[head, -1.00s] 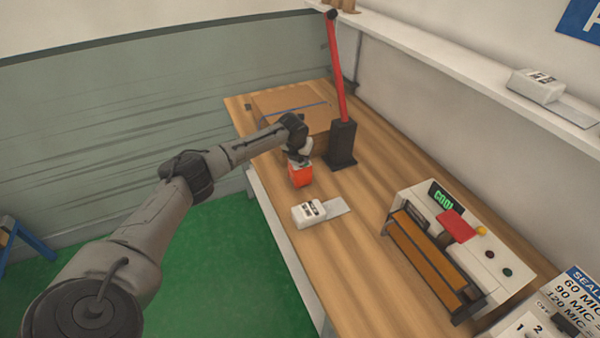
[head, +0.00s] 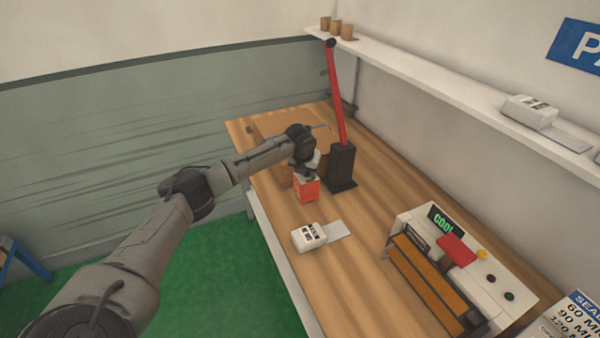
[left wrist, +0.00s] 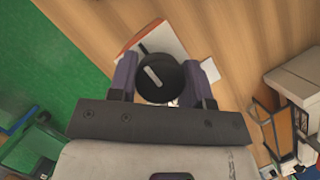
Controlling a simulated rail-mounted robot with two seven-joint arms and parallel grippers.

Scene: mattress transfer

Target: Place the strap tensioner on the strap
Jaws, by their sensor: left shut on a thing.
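My left gripper (head: 306,176) is shut on the strap tensioner (head: 307,190), a red-orange block with a pale side, held by its dark top. In the left wrist view its round black knob (left wrist: 160,80) sits between the fingers, with its pale and orange body (left wrist: 150,40) beyond. The cardboard box (head: 268,130) stands at the far end of the bench, partly hidden behind my forearm. A short piece of the blue strap (head: 321,127) shows on its top; the rest is hidden. The tensioner is in front of the box; I cannot tell whether they touch. My right gripper is not in view.
A black stand (head: 342,168) with a tall red lever (head: 336,95) rises close right of the gripper. A white label device (head: 310,236) and a sealing machine (head: 450,265) stand nearer on the wooden bench (head: 365,235). Bare wood lies between them.

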